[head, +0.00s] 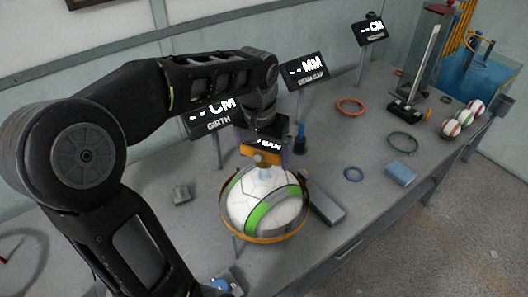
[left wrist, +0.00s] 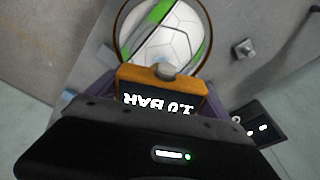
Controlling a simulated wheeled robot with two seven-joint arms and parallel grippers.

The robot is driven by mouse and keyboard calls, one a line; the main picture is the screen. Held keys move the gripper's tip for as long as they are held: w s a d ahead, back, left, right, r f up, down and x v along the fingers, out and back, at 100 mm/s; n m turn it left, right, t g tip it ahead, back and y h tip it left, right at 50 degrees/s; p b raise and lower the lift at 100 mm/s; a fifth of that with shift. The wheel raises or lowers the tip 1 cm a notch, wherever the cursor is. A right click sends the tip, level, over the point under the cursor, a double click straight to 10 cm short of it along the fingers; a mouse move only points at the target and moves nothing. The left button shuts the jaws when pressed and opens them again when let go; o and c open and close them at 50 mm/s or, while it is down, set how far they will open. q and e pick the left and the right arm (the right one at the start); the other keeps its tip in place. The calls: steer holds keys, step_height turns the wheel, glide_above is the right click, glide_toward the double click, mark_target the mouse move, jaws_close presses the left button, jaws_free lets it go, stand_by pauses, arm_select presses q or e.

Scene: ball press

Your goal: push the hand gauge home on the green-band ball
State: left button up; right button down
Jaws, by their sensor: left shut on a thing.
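The green-band ball (head: 285,211), white with a broad green stripe, rests in an orange ring cradle (head: 262,238) on the bench. It also shows at the top of the left wrist view (left wrist: 182,42). My left gripper (head: 262,149) is shut on the orange hand gauge (head: 258,157), above the ball's top. The gauge's display reads 1.0 BAR, upside down, in the left wrist view (left wrist: 158,103). A pale stem (head: 265,174) shows below the gauge against the ball's top. I cannot tell how deep it sits. My right gripper is not in view.
Display signs stand behind, including a GIRTH sign (head: 217,118). A grey block (head: 327,208) lies right of the cradle. Several balls (head: 452,128) line the far right.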

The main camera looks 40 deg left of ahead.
mark_target(262, 147)
arm_select(q)
steer(key=shift+f+b, duration=1.35)
steer(key=shift+f, duration=0.5)
steer(key=o, duration=1.4)
steer(key=r, duration=0.5)
steer(key=s+r, duration=0.1)
steer(key=r, duration=0.2)
steer(key=shift+d, duration=0.15)
steer(key=shift+s+f, duration=0.1)
steer(key=shift+f, duration=0.05)
